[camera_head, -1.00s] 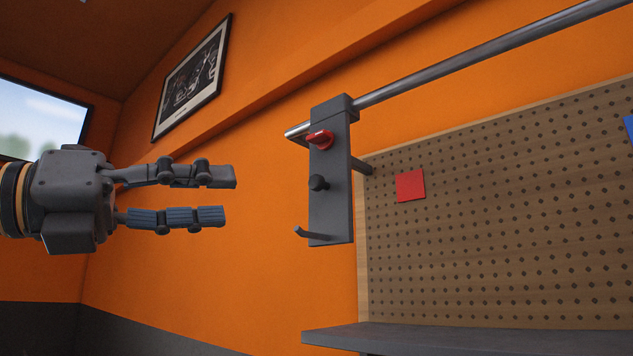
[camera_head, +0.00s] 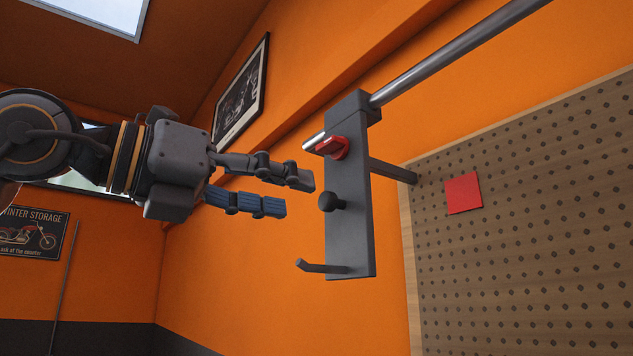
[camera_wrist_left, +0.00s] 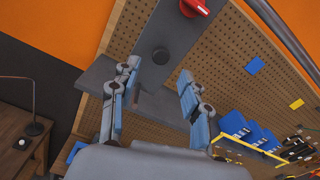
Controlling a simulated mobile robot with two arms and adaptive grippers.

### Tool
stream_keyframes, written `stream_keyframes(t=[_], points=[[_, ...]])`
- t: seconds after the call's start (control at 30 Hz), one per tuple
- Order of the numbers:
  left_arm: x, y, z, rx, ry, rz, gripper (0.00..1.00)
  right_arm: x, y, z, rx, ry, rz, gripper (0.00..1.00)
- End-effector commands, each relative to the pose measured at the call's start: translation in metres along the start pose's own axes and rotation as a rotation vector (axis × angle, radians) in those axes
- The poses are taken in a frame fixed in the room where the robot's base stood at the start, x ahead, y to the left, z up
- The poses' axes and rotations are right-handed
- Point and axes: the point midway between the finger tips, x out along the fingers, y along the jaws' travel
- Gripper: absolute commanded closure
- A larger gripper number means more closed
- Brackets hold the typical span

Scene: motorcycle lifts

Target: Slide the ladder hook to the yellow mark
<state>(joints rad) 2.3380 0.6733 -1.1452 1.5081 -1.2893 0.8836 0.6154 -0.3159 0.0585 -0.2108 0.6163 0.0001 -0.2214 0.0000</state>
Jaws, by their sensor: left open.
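The ladder hook (camera_head: 350,230) is a dark grey upright plate hanging at the near end of a steel rail (camera_head: 450,55). It has a red lever (camera_head: 333,147), a black knob (camera_head: 331,200) and a prong at its foot; the plate also shows in the left wrist view (camera_wrist_left: 182,38). My left gripper (camera_head: 293,194) is open and empty just left of the knob, apart from it in the head view. In the left wrist view the knob (camera_wrist_left: 160,56) lies between its fingertips. A yellow mark (camera_wrist_left: 296,104) sits on the pegboard, further along the rail. My right gripper is out of view.
The pegboard (camera_head: 520,240) bears a red mark (camera_head: 463,193) nearest the hook and a blue mark (camera_wrist_left: 254,66) before the yellow one. Blue bins (camera_wrist_left: 235,124) and a wooden table with a lamp (camera_wrist_left: 22,143) stand below. The rail beyond the hook looks clear.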

Motion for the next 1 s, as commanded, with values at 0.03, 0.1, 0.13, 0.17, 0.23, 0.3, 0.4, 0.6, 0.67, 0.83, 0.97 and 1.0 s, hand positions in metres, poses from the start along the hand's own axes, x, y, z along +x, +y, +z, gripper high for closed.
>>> stream_keyframes(t=[0.03,0.1,0.13,0.17,0.23,0.3,0.4,0.6,0.67,0.83,0.97,1.0], points=[[0.011,-0.001,0.004,0.0,0.003,0.0,0.54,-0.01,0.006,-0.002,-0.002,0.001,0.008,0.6],[0.024,-0.001,0.004,0.0,0.003,0.0,0.54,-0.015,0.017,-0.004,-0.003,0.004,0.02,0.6],[0.028,-0.001,0.003,0.0,0.002,-0.001,0.54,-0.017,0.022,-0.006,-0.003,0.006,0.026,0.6],[0.032,-0.001,0.004,-0.001,0.001,-0.001,0.54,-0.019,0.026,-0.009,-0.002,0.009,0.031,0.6],[0.04,0.0,0.003,-0.001,0.001,0.0,0.54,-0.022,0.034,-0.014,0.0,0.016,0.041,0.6],[0.046,0.0,0.002,-0.001,0.0,-0.001,0.54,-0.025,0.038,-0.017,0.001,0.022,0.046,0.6],[0.051,0.0,0.001,-0.001,0.0,-0.001,0.54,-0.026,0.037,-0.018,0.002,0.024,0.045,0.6],[0.053,0.0,0.0,-0.002,-0.001,-0.001,0.54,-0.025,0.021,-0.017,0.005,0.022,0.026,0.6],[0.053,0.0,0.0,-0.001,-0.001,-0.001,0.54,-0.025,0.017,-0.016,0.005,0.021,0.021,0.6],[0.053,0.0,0.0,-0.001,-0.001,-0.001,0.82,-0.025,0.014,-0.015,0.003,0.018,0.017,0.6],[0.052,0.0,0.0,-0.001,-0.001,-0.001,1.0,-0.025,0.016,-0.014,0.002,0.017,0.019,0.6],[0.052,0.0,0.0,-0.001,-0.001,-0.001,1.0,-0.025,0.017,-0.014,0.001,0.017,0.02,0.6]])
